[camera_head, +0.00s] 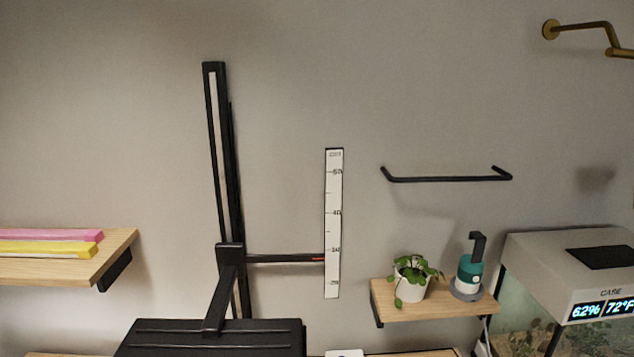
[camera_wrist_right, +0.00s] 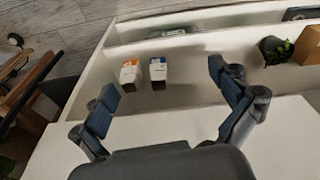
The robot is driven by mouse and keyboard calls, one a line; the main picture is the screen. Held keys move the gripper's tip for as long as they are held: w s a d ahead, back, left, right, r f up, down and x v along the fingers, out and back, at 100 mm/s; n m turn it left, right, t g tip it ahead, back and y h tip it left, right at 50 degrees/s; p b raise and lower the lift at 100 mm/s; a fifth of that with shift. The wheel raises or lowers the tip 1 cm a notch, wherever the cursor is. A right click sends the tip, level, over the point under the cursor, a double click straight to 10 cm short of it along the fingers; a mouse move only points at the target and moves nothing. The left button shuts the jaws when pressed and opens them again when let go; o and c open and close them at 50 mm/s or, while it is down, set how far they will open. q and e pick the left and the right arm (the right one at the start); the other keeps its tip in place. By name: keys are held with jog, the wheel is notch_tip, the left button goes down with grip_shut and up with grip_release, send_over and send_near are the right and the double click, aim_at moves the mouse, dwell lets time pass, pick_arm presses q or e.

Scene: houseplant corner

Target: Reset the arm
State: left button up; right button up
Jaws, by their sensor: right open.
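My right gripper (camera_wrist_right: 162,82) shows in the right wrist view with its two dark blue fingers spread wide. It is open and nothing is between the pads. Beyond the fingertips, a white carton with an orange top (camera_wrist_right: 130,75) and a white carton with a blue top (camera_wrist_right: 158,73) stand in a white-walled shelf or bin (camera_wrist_right: 200,42). The fingers look apart from both cartons. Neither of my grippers shows in the head view, and my left gripper is in no view.
The head view shows a black upright gauge (camera_head: 217,160) with a side pointer reaching a white scale (camera_head: 334,225). A black wall bar (camera_head: 445,178), potted plant (camera_head: 412,280), green-and-white bottle (camera_head: 468,275) and glass tank (camera_head: 570,280) are right. A dark pot (camera_wrist_right: 275,48) shows in the wrist view.

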jog(key=s+d+f+g+b, duration=0.1)
jog(key=s+d+f+b, duration=0.2)
jog(key=s+f, duration=1.3)
notch_tip(320, 180, down, 3)
jog(key=shift+s+r, duration=0.2)
jog(key=shift+f, duration=0.1)
